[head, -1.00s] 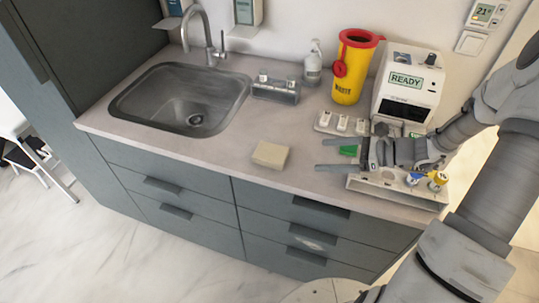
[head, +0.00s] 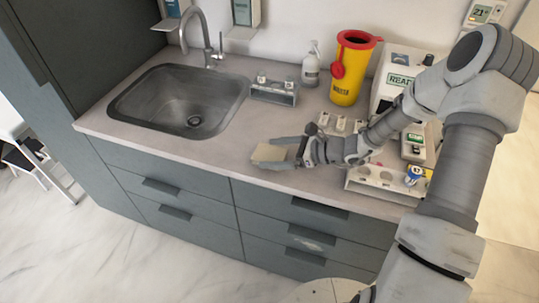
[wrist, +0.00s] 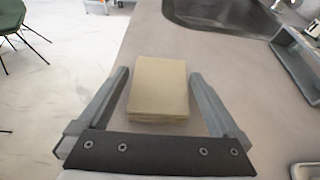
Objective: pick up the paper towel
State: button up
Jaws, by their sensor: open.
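The paper towel is a beige folded stack (head: 268,152) lying flat on the counter (head: 215,155), right of the sink and near the front edge. In the wrist view the stack (wrist: 159,88) sits between the two fingers, its near end close to the palm. My gripper (head: 272,152) is open, pointing left, with its fingers along the stack's two sides. In the wrist view my gripper (wrist: 158,80) shows a gap between each finger and the stack. Part of the stack's near end is hidden in the head view.
The sink (head: 185,100) lies to the left. A small rack (head: 274,91), a soap bottle (head: 311,64) and a yellow bin (head: 350,70) stand at the back. A white holder with vials (head: 385,183) is under my arm. The counter left of the stack is clear.

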jog(key=shift+x, duration=1.05)
jog(key=c, duration=1.2)
